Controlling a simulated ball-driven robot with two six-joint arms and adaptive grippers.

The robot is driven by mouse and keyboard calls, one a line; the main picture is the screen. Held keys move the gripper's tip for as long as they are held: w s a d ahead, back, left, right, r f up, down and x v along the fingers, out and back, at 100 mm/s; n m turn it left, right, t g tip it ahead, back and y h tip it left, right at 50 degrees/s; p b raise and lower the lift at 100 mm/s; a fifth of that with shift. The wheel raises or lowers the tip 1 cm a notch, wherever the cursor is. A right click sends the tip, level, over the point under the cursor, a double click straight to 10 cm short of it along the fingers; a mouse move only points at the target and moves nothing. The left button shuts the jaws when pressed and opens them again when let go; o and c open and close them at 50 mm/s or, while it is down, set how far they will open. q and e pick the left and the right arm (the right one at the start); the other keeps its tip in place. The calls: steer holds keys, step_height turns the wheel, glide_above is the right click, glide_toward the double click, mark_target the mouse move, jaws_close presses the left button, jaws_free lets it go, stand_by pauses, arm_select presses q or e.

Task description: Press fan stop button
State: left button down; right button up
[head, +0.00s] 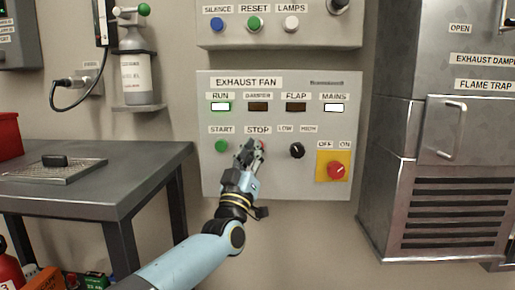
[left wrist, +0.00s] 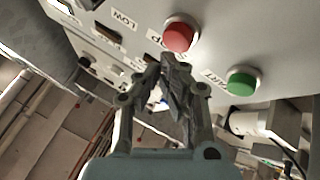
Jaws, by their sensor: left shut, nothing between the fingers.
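The red stop button (left wrist: 179,33) sits on the exhaust fan panel (head: 225,180), under the STOP label. In the head view only a sliver of red shows behind my gripper. My left gripper (head: 249,150) is shut and empty, with its fingertips in front of the stop button. In the left wrist view its fingertips (left wrist: 174,62) are just beside the red button; I cannot tell whether they touch it. The green start button (head: 222,146) is to the left of the stop button. The RUN lamp (head: 220,106) and MAINS lamp (head: 334,107) are lit white. My right gripper is not in view.
A black low/high knob (head: 297,150) and a red off/on switch (head: 335,170) on a yellow plate are right of the stop button. A grey table (head: 150,158) stands left, a metal cabinet (head: 390,150) right. An upper panel (head: 330,35) holds more buttons.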

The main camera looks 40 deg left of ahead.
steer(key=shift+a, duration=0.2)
arm_select(q)
steer(key=shift+w+a, duration=0.25)
steer(key=shift+w, duration=0.2)
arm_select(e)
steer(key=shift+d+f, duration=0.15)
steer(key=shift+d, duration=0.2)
